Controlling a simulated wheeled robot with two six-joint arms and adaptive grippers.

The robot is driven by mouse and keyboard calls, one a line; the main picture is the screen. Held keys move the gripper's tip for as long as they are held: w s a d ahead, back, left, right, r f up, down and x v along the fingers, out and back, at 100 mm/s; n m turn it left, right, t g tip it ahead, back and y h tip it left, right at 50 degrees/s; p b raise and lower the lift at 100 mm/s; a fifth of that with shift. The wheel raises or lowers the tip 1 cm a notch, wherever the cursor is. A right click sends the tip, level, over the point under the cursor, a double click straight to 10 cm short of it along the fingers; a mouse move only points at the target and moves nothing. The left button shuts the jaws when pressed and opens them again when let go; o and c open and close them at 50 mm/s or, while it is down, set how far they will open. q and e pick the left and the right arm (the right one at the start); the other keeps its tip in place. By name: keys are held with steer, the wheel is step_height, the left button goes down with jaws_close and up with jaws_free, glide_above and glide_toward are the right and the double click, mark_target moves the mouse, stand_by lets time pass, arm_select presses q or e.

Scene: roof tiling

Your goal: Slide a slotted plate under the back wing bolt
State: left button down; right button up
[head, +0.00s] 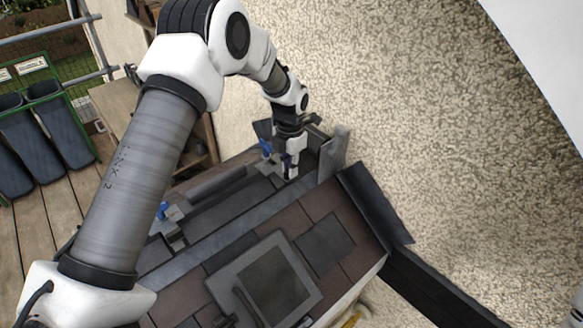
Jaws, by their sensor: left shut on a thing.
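My left gripper (291,172) points down over the far end of the roof's ridge strip, beside the wall. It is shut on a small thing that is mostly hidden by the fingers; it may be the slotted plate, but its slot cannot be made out. The back wing bolt (265,148) is blue and stands just left of the gripper, partly behind my wrist. A second blue wing bolt (163,211) stands nearer, at the left end of the strip. Whether the held thing touches the back bolt cannot be told. My right gripper is not in view.
Brown tiles (317,204) cover the roof, with a grey-framed skylight (263,282) near the front. Grey flashing (336,153) stands against the rough wall (430,130) on the right.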

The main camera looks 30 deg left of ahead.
arm_select(q)
steer(key=shift+w+a, duration=0.1)
steer(key=shift+a, duration=0.15)
stand_by(0.3)
steer(key=shift+w+a+f, duration=0.15)
steer(key=shift+w+a, duration=0.05)
steer(key=shift+a, duration=0.35)
steer(key=shift+a, duration=0.1)
steer(key=shift+w+a+f, duration=0.15)
steer(key=shift+a, duration=0.15)
stand_by(0.8)
steer(key=c, duration=1.1)
jaws_free()
